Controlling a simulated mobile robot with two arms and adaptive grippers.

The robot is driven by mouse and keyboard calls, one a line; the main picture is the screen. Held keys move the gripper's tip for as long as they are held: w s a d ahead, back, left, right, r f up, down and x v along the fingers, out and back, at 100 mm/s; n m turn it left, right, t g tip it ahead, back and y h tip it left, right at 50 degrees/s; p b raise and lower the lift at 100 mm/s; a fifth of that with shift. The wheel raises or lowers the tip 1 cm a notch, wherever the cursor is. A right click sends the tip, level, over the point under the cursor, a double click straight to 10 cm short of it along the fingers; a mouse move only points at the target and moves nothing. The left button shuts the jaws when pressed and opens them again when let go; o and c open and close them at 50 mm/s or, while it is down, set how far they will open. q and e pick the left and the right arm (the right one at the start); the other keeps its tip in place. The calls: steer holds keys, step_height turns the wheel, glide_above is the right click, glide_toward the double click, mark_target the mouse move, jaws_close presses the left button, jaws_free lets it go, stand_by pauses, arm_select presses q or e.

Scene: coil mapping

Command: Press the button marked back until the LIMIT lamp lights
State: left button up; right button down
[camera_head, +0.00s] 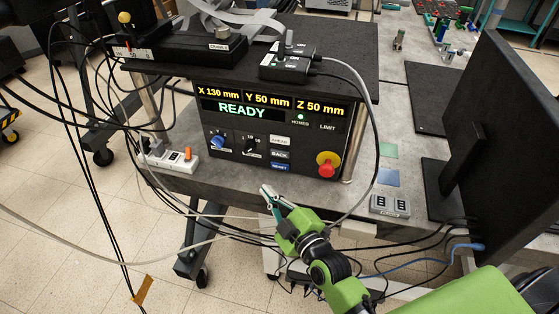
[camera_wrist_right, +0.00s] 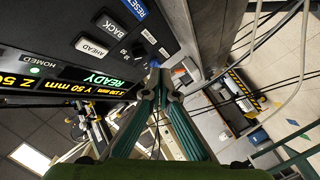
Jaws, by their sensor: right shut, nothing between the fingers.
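The black control box (camera_head: 190,125) has a READY display and readouts X 130 mm, Y 50 mm, Z 50 mm. Its BACK button (camera_head: 279,155) sits between the AHEAD button (camera_head: 279,141) and the blue RESET button (camera_head: 280,167). The BACK button also shows in the right wrist view (camera_wrist_right: 115,30). The LIMIT label (camera_head: 328,127) is at the right of the panel, and no lit lamp shows by it. The HOMED lamp (camera_head: 300,117) glows green. My right gripper (camera_head: 265,189) is shut and empty, below and in front of the buttons, apparently apart from them. My left gripper is not in view.
A red stop knob (camera_head: 326,169) on yellow sits right of the buttons. A blue knob (camera_head: 217,141) and a black knob (camera_head: 250,146) are to their left. Loose cables hang around the bench, and a monitor (camera_head: 490,130) stands at right.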

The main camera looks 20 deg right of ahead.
step_height(320, 180, up, 2)
steer(key=shift+s+r, duration=0.1)
stand_by(0.4)
steer(key=b, duration=0.3)
glide_toward(271, 154)
steer(key=w+a, duration=0.2)
steer(key=w, duration=0.1)
steer(key=shift+w+a+f, duration=0.1)
steer(key=shift+a+f, duration=0.2)
steer(key=shift+f, duration=0.05)
steer(key=shift+w+d, duration=0.5)
steer(key=shift+w, duration=0.15)
steer(key=shift+w, duration=0.1)
steer(key=shift+w+d, duration=0.2)
steer(key=shift+w, duration=0.1)
